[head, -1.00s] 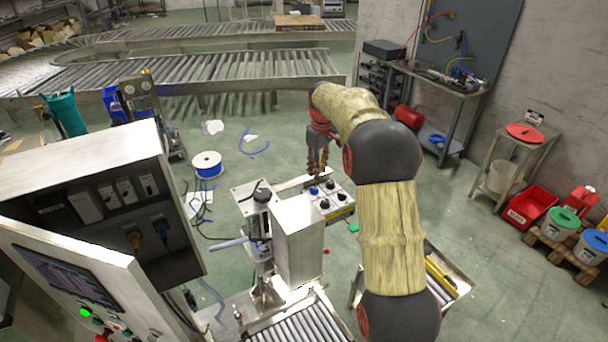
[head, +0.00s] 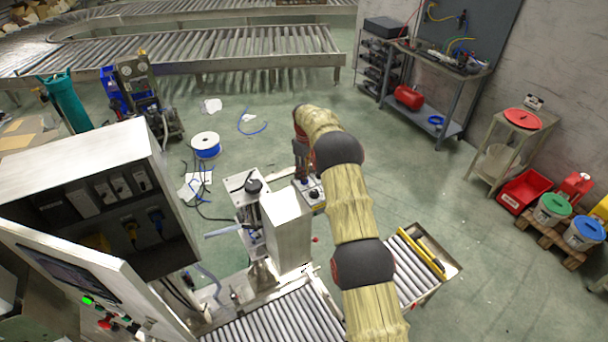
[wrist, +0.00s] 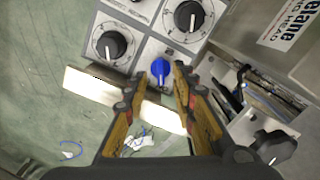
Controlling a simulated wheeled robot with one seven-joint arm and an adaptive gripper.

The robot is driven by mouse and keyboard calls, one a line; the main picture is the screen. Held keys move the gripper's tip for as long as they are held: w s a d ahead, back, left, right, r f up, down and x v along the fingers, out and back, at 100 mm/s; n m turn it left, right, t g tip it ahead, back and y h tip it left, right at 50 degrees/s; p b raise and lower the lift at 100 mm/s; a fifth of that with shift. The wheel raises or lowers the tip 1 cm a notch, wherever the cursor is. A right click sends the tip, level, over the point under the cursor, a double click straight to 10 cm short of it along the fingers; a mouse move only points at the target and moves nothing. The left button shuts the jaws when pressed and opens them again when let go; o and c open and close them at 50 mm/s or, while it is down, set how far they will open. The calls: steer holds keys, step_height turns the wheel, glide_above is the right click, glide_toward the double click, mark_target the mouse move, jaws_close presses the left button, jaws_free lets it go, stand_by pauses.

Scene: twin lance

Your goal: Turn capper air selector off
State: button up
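A blue selector knob (wrist: 160,70) sits on a light grey control panel (wrist: 146,55) in the wrist view. My gripper (wrist: 159,78) is open, with one finger on either side of the blue knob in the picture; I cannot tell if they touch it. Black dial knobs (wrist: 112,45) with white scales stand beside it on the panel. In the head view my gripper (head: 300,165) is over the panel (head: 318,206), beside the steel capper housing (head: 287,235), and hides much of the panel. I cannot read the knob's label.
A black knob (wrist: 273,146) sticks out on the machine at lower right of the wrist view. An open electrical cabinet (head: 90,185) stands left of the capper. Roller conveyors (head: 275,318) lie in front. A blue cable spool (head: 206,145) lies on the floor behind.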

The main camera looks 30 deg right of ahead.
steer(key=shift+f, duration=1.2)
steer(key=shift+c, duration=1.1)
steer(key=c, duration=0.4)
jaws_close()
